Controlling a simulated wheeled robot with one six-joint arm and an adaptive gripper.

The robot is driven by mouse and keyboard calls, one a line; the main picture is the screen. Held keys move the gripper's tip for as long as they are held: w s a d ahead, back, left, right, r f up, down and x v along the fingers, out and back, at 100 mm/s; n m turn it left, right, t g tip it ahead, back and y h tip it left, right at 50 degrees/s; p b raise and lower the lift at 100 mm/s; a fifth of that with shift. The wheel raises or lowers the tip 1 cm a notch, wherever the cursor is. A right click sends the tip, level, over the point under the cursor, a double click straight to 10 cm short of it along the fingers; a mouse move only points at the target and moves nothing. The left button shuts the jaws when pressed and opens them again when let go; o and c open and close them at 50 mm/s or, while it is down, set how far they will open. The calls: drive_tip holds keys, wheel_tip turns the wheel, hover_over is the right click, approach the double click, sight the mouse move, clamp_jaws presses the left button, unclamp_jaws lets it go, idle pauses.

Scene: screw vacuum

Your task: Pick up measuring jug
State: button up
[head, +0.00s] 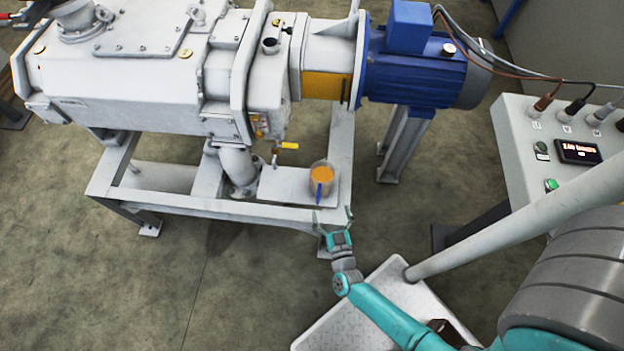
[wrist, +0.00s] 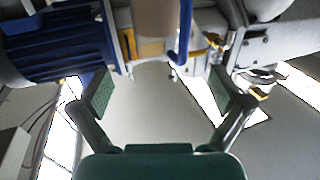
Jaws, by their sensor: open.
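The measuring jug (head: 322,174) is a clear cup with orange liquid and a blue handle facing me. It stands upright on the light plate of the machine's frame in the head view. In the wrist view the jug (wrist: 158,30) shows at the top centre, cut off by the picture edge, with its blue handle on its right side. My gripper (head: 334,217) is open and empty, just in front of the jug's handle and apart from it. In the wrist view my gripper's two fingers (wrist: 166,98) are spread wide with nothing between them.
The grey vacuum pump (head: 140,85) and its blue motor (head: 415,75) stand above and behind the jug. A valve with a yellow handle (head: 288,146) is just above left of it. A control panel (head: 565,135) is at right. The frame's front beam (head: 215,211) runs before the jug.

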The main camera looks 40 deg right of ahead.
sight(325, 185)
drive_tip(key=shift+x, duration=5.45)
drive_tip(key=shift+r, duration=0.1)
drive_tip(key=c, duration=1.5)
drive_tip(key=shift+r, duration=0.2)
wheel_tip(325, 185, up, 10)
drive_tip(key=shift+f, duration=0.25)
